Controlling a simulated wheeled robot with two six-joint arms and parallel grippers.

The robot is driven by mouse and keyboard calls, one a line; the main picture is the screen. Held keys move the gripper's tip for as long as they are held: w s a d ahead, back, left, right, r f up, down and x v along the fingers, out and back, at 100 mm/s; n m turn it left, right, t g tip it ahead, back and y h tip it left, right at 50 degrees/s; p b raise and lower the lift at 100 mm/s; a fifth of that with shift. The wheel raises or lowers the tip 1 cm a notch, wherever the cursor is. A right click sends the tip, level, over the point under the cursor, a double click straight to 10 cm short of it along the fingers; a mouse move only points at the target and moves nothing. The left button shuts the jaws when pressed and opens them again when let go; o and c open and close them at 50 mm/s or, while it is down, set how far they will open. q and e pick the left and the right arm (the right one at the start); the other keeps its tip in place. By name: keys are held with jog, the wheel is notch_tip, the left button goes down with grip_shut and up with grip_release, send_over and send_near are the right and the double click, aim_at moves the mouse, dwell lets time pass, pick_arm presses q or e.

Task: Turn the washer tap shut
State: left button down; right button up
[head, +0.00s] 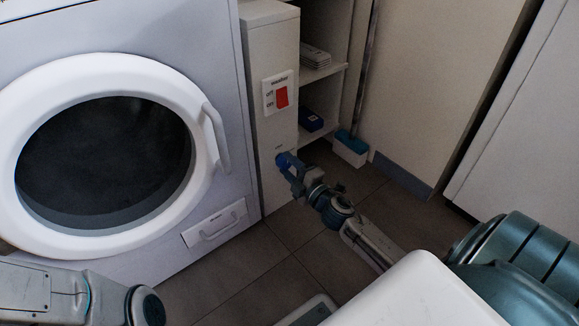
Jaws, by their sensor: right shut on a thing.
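The washer tap shows as a small blue knob (283,159) low on the narrow white column (272,120), just right of the washing machine (228,90). My right gripper (287,163) reaches in from the lower right and is shut on the blue knob. The fingers cover part of the knob, so its exact angle cannot be told. My left arm enters at the lower left, but its gripper is out of view.
The tiled floor (240,272) before the washer is clear.

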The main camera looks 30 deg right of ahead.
dwell(0.4)
jog(key=o, duration=1)
jog(key=shift+s+f, duration=0.1)
jog(key=shift+s+f+b, duration=0.1)
jog(key=shift+s+b, duration=0.2)
jog(key=shift+b, duration=0.2)
jog(key=s+b, duration=0.2)
jog(key=s, duration=0.1)
jog(key=s+b, duration=0.2)
jog(key=s, duration=0.1)
jog(key=s+b, duration=0.2)
jog(key=s, duration=0.2)
jog(key=shift+d+f, duration=0.2)
jog(key=shift+d, duration=0.2)
